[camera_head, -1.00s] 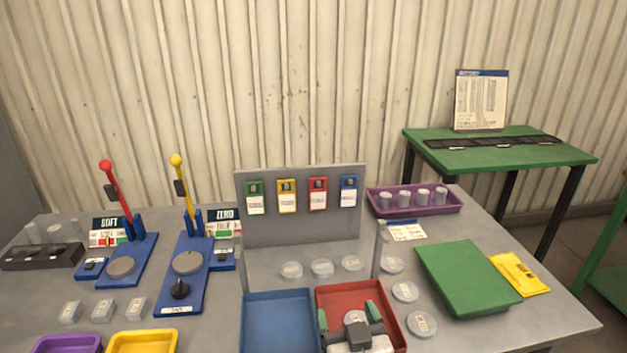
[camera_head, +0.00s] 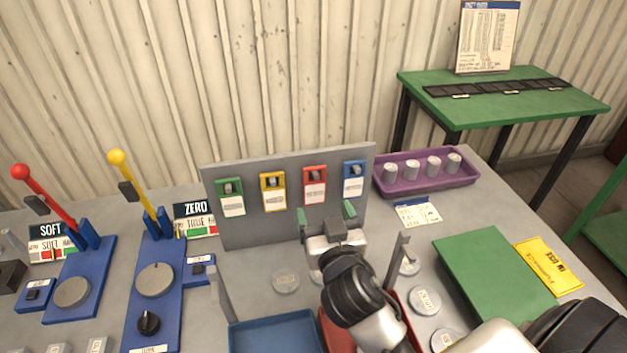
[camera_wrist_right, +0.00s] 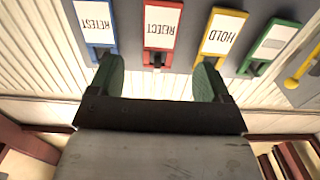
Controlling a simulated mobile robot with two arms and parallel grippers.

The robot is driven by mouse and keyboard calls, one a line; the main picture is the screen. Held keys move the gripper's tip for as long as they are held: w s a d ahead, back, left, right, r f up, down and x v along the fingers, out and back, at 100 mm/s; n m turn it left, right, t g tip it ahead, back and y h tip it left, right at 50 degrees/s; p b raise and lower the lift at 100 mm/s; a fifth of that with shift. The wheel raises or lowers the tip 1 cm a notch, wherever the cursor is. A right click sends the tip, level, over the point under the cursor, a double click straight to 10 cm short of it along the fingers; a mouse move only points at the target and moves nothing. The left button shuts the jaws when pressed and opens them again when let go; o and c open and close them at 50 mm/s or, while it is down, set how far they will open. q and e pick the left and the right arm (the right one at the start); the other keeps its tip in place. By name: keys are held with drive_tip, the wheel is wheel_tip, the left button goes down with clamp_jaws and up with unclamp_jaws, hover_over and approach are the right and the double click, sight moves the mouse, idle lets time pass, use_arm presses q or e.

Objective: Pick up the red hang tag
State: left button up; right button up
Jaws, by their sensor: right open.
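The red hang tag (camera_head: 315,186) hangs on the upright grey board (camera_head: 250,215), between the yellow tag (camera_head: 273,192) and the blue tag (camera_head: 354,179). A green tag (camera_head: 230,197) hangs at the far left. In the right wrist view the red tag (camera_wrist_right: 161,26) reads REJECT and appears upside down, beyond the open fingers. My right gripper (camera_head: 326,216) is open and empty, in front of the board and a little below the red tag; its fingers (camera_wrist_right: 158,80) show green pads. The left gripper is not in view.
A blue tray (camera_head: 275,335) and a partly hidden red tray (camera_head: 330,330) lie in front of the board. A thin post (camera_head: 396,262) stands right of my right gripper. A purple tray (camera_head: 428,182) with several cylinders is at right. Levers (camera_head: 135,185) stand at left.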

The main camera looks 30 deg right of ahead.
sight(315, 188)
drive_tip(key=p+x, duration=0.2)
drive_tip(key=x, duration=0.4)
drive_tip(key=shift+w, duration=0.1)
drive_tip(key=shift+w+d+f, duration=0.1)
drive_tip(key=shift+w+d, duration=0.05)
drive_tip(key=shift+w, duration=0.2)
drive_tip(key=shift+s, duration=0.1)
drive_tip(key=shift+c, duration=0.3)
drive_tip(key=c, duration=0.9)
